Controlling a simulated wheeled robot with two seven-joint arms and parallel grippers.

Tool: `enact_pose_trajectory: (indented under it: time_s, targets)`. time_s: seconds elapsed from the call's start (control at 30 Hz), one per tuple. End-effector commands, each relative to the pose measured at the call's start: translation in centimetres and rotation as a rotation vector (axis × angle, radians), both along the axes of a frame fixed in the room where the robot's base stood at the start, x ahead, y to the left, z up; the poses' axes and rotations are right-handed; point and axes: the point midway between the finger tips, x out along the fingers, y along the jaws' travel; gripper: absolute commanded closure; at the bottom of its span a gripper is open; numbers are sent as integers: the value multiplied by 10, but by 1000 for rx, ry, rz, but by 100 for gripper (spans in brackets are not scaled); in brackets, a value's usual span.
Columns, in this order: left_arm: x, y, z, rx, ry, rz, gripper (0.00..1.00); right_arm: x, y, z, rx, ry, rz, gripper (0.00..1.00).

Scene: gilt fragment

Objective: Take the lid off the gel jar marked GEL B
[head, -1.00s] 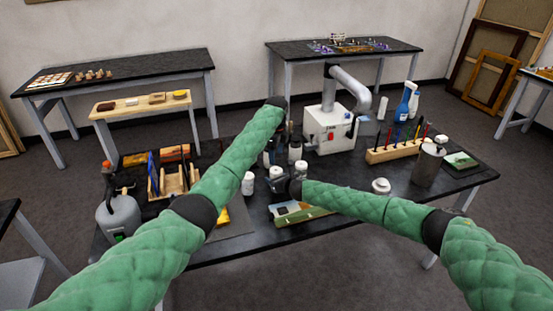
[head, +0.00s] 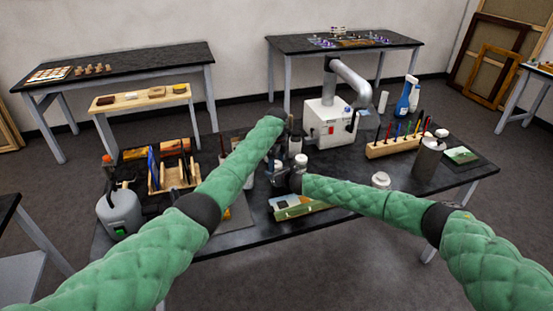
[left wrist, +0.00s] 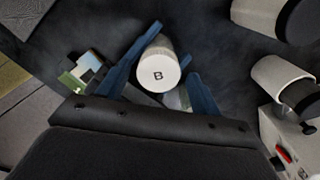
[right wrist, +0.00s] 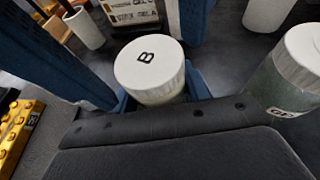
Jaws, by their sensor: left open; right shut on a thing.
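The gel jar lid marked B (left wrist: 158,75) is white and round and sits on its jar; it also shows in the right wrist view (right wrist: 148,66). My right gripper (head: 284,180) is shut on this jar's body, which stands between its blue fingers, the lid above them. My left gripper (left wrist: 170,47) is open, its blue fingers on either side of the lid in the left wrist view. I cannot tell whether they touch it. In the head view the left arm and grippers hide much of the jar.
Another white-lidded jar with a partly visible label (right wrist: 290,75) stands close to the right. A painting (head: 300,207) lies in front of the right gripper. A white machine with a duct (head: 325,122) stands behind. A wooden rack (head: 393,147) and metal canister (head: 428,158) stand right.

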Motion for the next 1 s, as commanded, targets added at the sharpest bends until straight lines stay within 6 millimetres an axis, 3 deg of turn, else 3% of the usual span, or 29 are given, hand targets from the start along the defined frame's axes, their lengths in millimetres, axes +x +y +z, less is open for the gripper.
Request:
enact_pose_trajectory:
  time_s: [0.17, 0.4, 0.43, 0.6, 1.0]
  targets:
    - [0, 0, 0, 0, 0, 0, 35, 0, 0, 1, 1, -1, 0, 100]
    - [0, 0, 0, 0, 0, 0, 80, 0, 0, 0, 1, -1, 1, 100]
    - [0, 0, 0, 0, 0, 0, 83, 0, 1, 0, 1, -1, 1, 100]
    - [0, 0, 0, 0, -1, 27, 83, 0, 1, 0, 1, 0, 2, 100]
    - [1, 0, 1, -1, -2, 298, 83, -1, 2, 0, 2, 0, 4, 100]
